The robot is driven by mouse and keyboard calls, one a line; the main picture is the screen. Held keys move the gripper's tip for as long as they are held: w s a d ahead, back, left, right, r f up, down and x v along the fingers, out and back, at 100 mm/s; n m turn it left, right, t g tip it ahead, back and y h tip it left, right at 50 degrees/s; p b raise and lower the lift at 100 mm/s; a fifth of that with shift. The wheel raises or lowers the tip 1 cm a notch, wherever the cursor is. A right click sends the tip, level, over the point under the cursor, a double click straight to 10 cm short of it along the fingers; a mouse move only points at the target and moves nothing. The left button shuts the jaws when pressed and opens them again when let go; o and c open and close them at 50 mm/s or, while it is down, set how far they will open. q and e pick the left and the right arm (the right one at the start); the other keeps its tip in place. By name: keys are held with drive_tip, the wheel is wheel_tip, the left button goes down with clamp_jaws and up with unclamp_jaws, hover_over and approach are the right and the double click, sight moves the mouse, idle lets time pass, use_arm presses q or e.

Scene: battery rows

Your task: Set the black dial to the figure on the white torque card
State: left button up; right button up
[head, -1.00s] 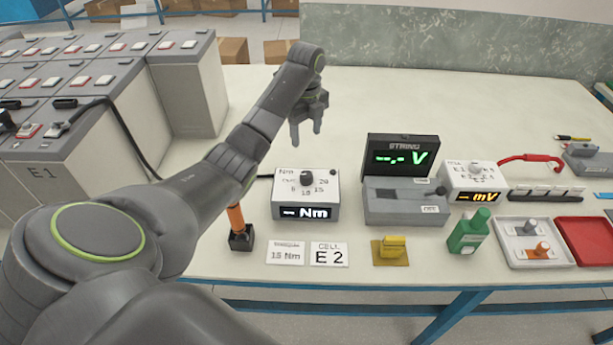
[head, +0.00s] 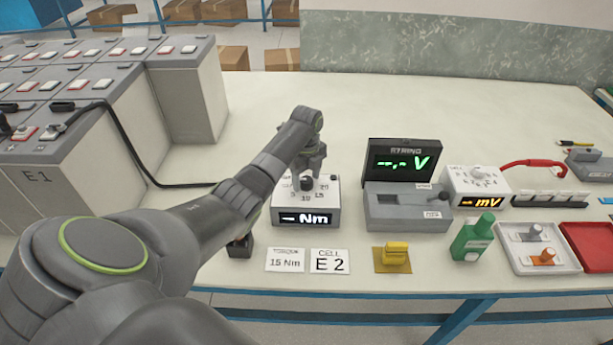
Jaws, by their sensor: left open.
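The black dial (head: 307,184) sits on the sloped top of a white torque box (head: 285,206), with figures around it. The box's display shows "-- Nm". The white torque card (head: 285,260) lies on the table in front of the box and reads 15 Nm. My left gripper (head: 311,172) is open, pointing down just above and behind the dial. I cannot tell whether its fingers touch the dial. The gripper and forearm hide part of the box's top and its left side. My right gripper is not in view.
A cell card (head: 330,261) reading E 2 lies beside the torque card. The STRING voltmeter (head: 403,205) stands close on the right. A yellow block (head: 396,253), a green bottle (head: 474,238) and trays lie further right. Battery cabinets (head: 95,160) stand at left.

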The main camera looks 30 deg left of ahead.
use_arm(q)
drive_tip(key=shift+f, duration=0.15)
drive_tip(key=shift+c, duration=0.5)
drive_tip(key=c, duration=0.9)
